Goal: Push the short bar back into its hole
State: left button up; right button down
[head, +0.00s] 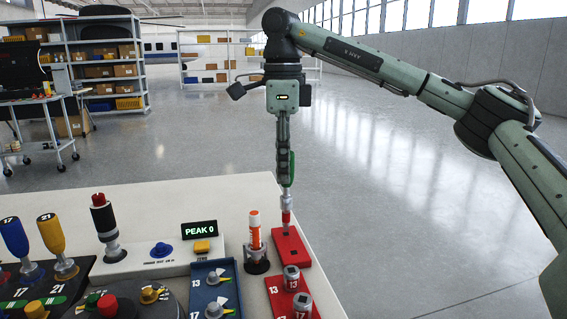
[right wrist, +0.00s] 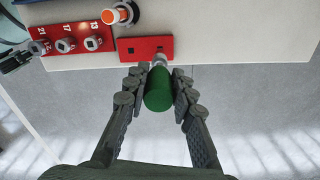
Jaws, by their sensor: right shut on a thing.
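My right gripper (head: 285,178) points straight down and is shut on the green handle (head: 292,167) of a tool. In the right wrist view the green handle (right wrist: 159,92) sits between both fingers. A metal shaft (head: 286,200) with a red piece (head: 286,217) below it reaches down to the far end of the red block (head: 291,252). Whether the red piece is the short bar or part of the tool, and whether it touches the block, I cannot tell. The red block also shows in the right wrist view (right wrist: 142,55), with small dark openings. My left gripper is not in view.
An orange-and-white stick (head: 255,230) stands in a dark holder left of the block. A red tray (head: 275,292) with metal knobs, a blue tray (head: 213,278) and a PEAK 0 display (head: 199,230) are close by. The table's (head: 160,195) right edge is near the block.

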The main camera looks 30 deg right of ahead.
jog(key=shift+f, duration=0.1)
jog(key=shift+f+b, duration=0.55)
jog(key=shift+f, duration=0.45)
dwell(0.6)
jog(key=shift+f, duration=0.1)
dwell(1.6)
jog(key=shift+p, duration=0.4)
jog(key=shift+r+p, duration=0.3)
jog(key=shift+r, duration=0.2)
jog(key=shift+r+p, duration=0.55)
jog(key=shift+r, duration=0.1)
jog(key=shift+r+p, duration=1.85)
jog(key=shift+r, duration=0.3)
